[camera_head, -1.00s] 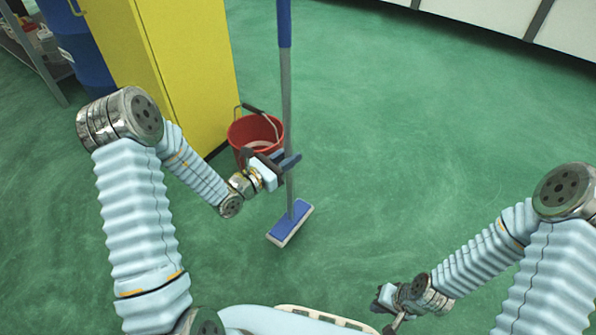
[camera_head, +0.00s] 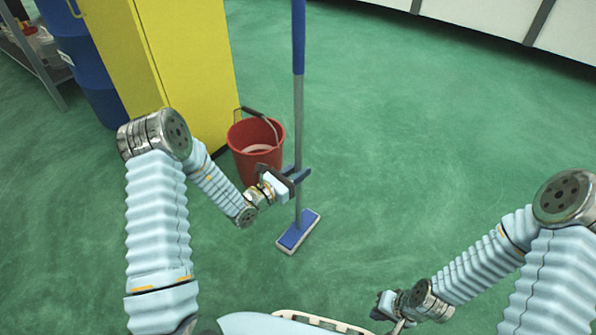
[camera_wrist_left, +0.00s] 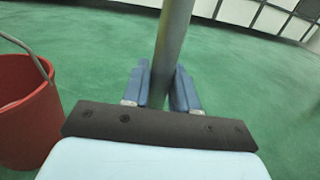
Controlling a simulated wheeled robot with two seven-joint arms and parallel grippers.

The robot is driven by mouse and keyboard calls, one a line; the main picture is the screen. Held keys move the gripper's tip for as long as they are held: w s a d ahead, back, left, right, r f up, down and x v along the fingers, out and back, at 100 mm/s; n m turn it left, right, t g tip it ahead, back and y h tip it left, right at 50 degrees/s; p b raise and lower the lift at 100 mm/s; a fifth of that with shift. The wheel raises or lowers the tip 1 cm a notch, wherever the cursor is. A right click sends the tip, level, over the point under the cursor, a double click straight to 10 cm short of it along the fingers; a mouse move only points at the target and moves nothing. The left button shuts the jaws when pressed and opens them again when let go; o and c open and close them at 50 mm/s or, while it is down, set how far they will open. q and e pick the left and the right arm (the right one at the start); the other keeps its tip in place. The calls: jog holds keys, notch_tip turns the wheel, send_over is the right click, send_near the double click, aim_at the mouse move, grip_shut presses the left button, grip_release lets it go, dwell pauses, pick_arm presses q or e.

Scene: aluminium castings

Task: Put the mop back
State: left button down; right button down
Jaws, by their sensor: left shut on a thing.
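The mop has a grey pole with a blue upper grip (camera_head: 298,38) and a flat blue head (camera_head: 298,231). It stands nearly upright, with its head low at or near the floor; I cannot tell if it touches. My left gripper (camera_head: 296,176) is shut on the grey pole, a little above the head. The left wrist view shows the pole (camera_wrist_left: 172,45) between the two blue fingers (camera_wrist_left: 165,88). The red bucket (camera_head: 257,155) stands behind and left of the mop, and also shows in the left wrist view (camera_wrist_left: 25,115). My right gripper (camera_head: 388,305) is at the lower right, away from the mop; its fingers are unclear.
A yellow cabinet (camera_head: 180,65) stands behind the bucket. Blue drums (camera_head: 85,60) and a grey shelf (camera_head: 30,60) are at the far left. White panels (camera_head: 490,18) line the back. The green floor (camera_head: 430,130) is clear to the right of the mop.

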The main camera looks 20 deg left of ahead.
pick_arm(q)
jog(key=shift+f, duration=0.1)
jog(key=c, duration=0.9)
grip_release()
jog(key=shift+r, duration=0.2)
jog(key=p+v, duration=0.1)
jog(key=v, duration=1.1)
jog(key=shift+f, duration=0.1)
